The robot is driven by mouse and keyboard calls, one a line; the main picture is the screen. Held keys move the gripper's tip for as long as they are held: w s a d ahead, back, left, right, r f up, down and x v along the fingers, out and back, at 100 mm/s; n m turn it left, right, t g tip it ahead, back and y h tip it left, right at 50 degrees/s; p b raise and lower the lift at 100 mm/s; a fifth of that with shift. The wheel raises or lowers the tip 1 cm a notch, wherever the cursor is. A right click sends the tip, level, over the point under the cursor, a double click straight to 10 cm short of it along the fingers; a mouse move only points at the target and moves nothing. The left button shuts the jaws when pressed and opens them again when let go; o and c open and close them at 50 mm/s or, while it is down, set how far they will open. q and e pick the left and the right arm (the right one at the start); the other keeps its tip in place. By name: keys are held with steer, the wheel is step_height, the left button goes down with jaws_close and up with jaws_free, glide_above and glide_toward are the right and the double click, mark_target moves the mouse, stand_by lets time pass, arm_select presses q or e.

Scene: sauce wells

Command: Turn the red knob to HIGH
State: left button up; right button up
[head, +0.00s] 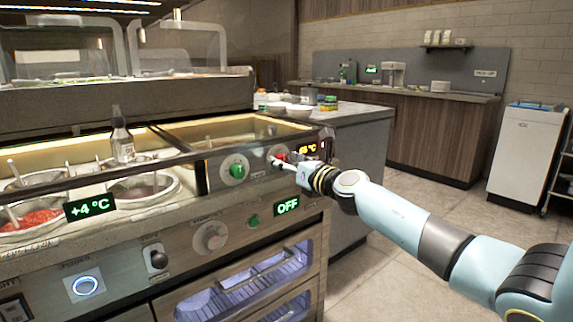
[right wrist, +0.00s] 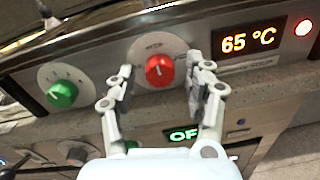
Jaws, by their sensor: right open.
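The red knob (right wrist: 160,69) sits on a pale round dial plate on the counter's front panel. In the right wrist view it lies between the two fingers of my right gripper (right wrist: 160,85). The fingers are open, one on each side of the knob, with visible gaps. The dial's small lettering is too blurred to read. In the head view my right gripper (head: 283,162) reaches the panel and covers much of the red knob (head: 280,157). My left gripper is not in view.
A green knob (right wrist: 62,94) sits left of the red one. A display (right wrist: 249,42) reading 65 °C is to the right, beside a lit indicator (right wrist: 303,28). An OFF display (head: 287,206) is lower. Sauce wells (head: 142,187) and a bottle (head: 122,141) are left.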

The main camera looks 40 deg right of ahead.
steer(key=shift+c, duration=0.4)
jaws_close()
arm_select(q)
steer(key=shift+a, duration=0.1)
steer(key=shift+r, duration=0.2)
arm_select(e)
steer(key=shift+m, duration=0.4)
steer(key=shift+r+m+p, duration=0.15)
steer(key=shift+m+p, duration=0.55)
steer(key=shift+m, duration=0.2)
steer(key=m+p, duration=0.2)
steer(key=m, duration=0.3)
steer(key=m+p, duration=0.3)
steer(key=m, duration=0.2)
steer(key=shift+d, duration=0.1)
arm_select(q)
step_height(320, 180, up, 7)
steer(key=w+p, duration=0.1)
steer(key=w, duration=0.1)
arm_select(e)
steer(key=shift+m+g+y, duration=0.3)
steer(key=shift+m, duration=1.1)
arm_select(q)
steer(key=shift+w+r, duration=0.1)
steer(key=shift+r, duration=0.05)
arm_select(e)
steer(key=shift+f, duration=0.2)
